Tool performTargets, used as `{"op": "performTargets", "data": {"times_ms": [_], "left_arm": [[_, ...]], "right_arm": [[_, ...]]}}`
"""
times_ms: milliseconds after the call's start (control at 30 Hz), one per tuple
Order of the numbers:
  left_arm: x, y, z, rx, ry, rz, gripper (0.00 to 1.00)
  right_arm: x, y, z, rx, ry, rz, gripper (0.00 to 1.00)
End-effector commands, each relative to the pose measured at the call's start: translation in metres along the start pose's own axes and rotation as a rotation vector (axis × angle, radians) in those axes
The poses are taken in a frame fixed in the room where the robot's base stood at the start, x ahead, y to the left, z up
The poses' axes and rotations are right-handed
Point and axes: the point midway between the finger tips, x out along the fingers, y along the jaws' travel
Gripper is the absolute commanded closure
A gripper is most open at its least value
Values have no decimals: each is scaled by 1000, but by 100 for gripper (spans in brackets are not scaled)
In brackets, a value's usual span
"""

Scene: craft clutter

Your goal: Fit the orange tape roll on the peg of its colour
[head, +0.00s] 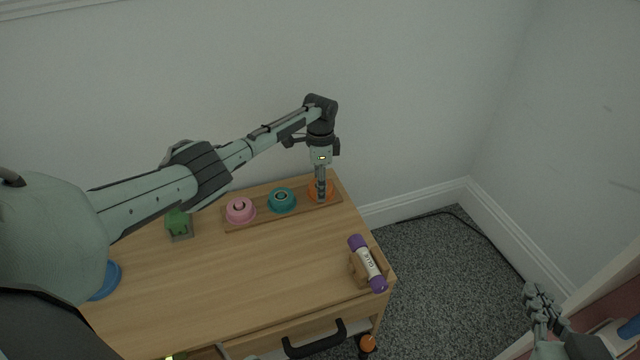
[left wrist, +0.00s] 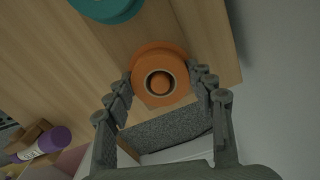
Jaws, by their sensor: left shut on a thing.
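The orange tape roll (left wrist: 145,85) is between the fingers of my left gripper (left wrist: 162,90), which is shut on it. It also shows in the head view under the fingers of my left gripper (head: 321,192), at the right end of the wooden peg board (head: 262,218). In the left wrist view the orange peg's round top (left wrist: 160,83) shows inside the roll's hole, so the roll lines up with the peg. How far down the roll sits is unclear. My right gripper (head: 538,300) is away at lower right; its finger opening is not clear.
On the board are a teal roll (head: 282,201) and a pink roll (head: 240,211). A purple-ended glue stick (head: 368,265) lies near the table's right edge. A green item (head: 178,224) and a blue disc (head: 106,281) are at left. The table (head: 240,285) is clear in the middle.

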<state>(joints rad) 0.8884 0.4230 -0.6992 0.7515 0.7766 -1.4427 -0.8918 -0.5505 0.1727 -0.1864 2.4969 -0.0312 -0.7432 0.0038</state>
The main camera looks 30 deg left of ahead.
Motion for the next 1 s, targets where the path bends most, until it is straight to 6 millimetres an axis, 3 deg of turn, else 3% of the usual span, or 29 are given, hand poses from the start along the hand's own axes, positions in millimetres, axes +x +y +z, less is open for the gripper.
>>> {"op": "performTargets", "data": {"times_ms": [400,433,600,1000], "left_arm": [[2,0,0,0,0,0,72],[3,0,0,0,0,0,42],[2,0,0,0,0,0,22],[-5,0,0,0,1,-1,22]], "right_arm": [[0,-3,-6,5,29,-6,100],[0,-3,-6,5,29,-6,100],[0,-3,-6,5,27,-6,100],[1,-4,-6,4,25,-7,100]]}}
